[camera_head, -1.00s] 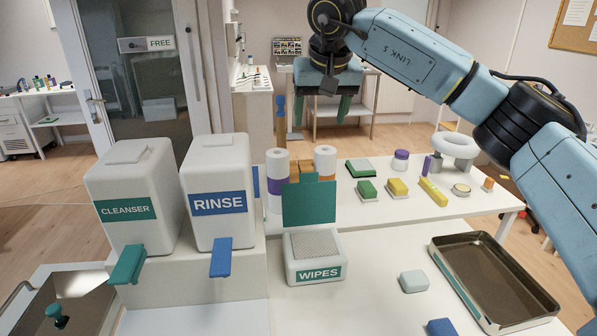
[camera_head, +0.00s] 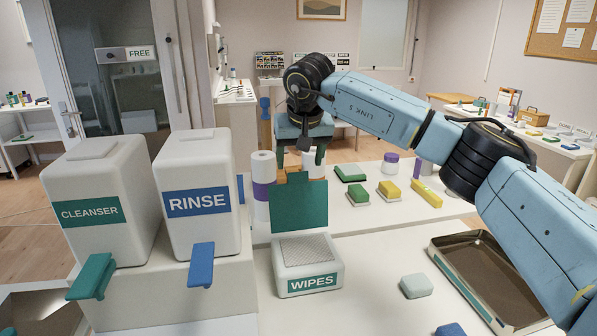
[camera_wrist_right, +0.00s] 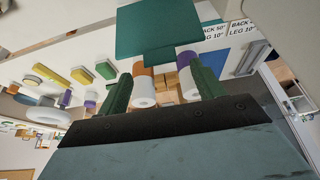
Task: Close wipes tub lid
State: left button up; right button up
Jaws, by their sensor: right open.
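The white wipes tub (camera_head: 308,281) stands on the white counter with a green "WIPES" label on its front. Its green lid (camera_head: 299,205) stands upright at the tub's rear edge, open, and the pale textured top shows. My right gripper (camera_head: 300,160) is open and empty, above and behind the lid in the head view, fingers pointing down. In the right wrist view its two green fingers (camera_wrist_right: 160,88) are apart, with the green lid (camera_wrist_right: 158,28) beyond them and nothing between them touching. My left gripper is not in view.
The cleanser dispenser (camera_head: 98,205) and rinse dispenser (camera_head: 200,195) stand left of the tub. A grey block (camera_head: 416,286) and a metal tray (camera_head: 480,275) lie to the right. Sponges (camera_head: 389,190) and rolls (camera_head: 263,180) are on the table behind.

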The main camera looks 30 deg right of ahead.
aim_at(297, 174)
jog(key=shift+x, duration=1.95)
jog(key=c, duration=1.4)
jog(key=shift+a, duration=0.1)
